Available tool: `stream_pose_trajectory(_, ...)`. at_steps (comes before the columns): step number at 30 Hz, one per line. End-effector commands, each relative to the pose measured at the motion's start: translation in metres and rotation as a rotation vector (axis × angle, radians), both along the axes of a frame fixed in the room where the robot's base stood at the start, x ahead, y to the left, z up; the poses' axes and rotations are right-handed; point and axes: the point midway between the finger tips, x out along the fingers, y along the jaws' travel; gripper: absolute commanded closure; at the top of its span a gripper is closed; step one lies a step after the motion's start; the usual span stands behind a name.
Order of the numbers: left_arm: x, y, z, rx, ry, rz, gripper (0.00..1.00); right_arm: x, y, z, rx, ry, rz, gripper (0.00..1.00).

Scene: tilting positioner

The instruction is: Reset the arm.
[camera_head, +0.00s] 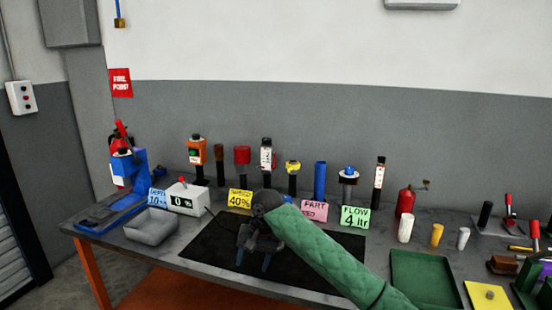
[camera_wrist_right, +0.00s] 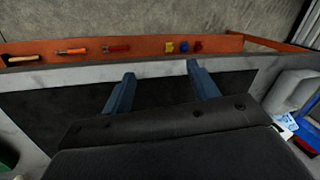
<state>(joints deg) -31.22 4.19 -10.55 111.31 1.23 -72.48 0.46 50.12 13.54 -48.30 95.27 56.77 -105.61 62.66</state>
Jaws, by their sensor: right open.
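My right arm, in a green quilted sleeve, reaches in from the lower right in the head view. Its gripper (camera_head: 253,263) points down over the black mat (camera_head: 205,252) on the workbench. In the right wrist view its two blue fingers (camera_wrist_right: 160,75) stand wide apart with nothing between them, and the black mat (camera_wrist_right: 70,105) lies beyond them. The height of the fingertips above the mat is hard to tell. My left gripper is not in view.
A grey tray (camera_head: 152,229), a white counter box (camera_head: 187,199) and a blue tilting device (camera_head: 130,180) stand left. Several upright tools and note cards line the back. A green tray (camera_head: 424,278) and a red extinguisher-like bottle (camera_head: 405,201) are right.

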Motion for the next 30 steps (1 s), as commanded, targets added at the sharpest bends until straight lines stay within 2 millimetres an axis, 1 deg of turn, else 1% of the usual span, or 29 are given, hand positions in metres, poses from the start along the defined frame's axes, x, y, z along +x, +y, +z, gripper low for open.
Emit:
stream_pose_trajectory(1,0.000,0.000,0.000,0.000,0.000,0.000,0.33,-0.006,0.001,-0.017,0.017,0.003,0.009,0.41)
stream_pose_trajectory(3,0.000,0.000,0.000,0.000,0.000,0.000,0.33,-0.013,0.002,-0.038,0.040,-0.004,0.021,0.41)
stream_pose_trajectory(8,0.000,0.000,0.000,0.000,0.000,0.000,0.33,-0.028,0.000,-0.083,0.088,-0.022,0.046,0.41)
stream_pose_trajectory(9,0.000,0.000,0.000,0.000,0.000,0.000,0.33,-0.033,0.000,-0.094,0.098,-0.027,0.051,0.41)
stream_pose_trajectory(14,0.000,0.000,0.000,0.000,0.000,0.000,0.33,-0.052,-0.005,-0.138,0.135,-0.049,0.065,0.41)
stream_pose_trajectory(18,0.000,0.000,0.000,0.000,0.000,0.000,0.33,-0.071,-0.012,-0.177,0.156,-0.070,0.073,0.41)
stream_pose_trajectory(23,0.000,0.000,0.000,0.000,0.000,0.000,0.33,-0.095,-0.023,-0.219,0.170,-0.093,0.078,0.41)
stream_pose_trajectory(30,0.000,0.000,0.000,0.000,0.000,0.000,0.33,-0.139,-0.046,-0.282,0.167,-0.129,0.083,0.41)
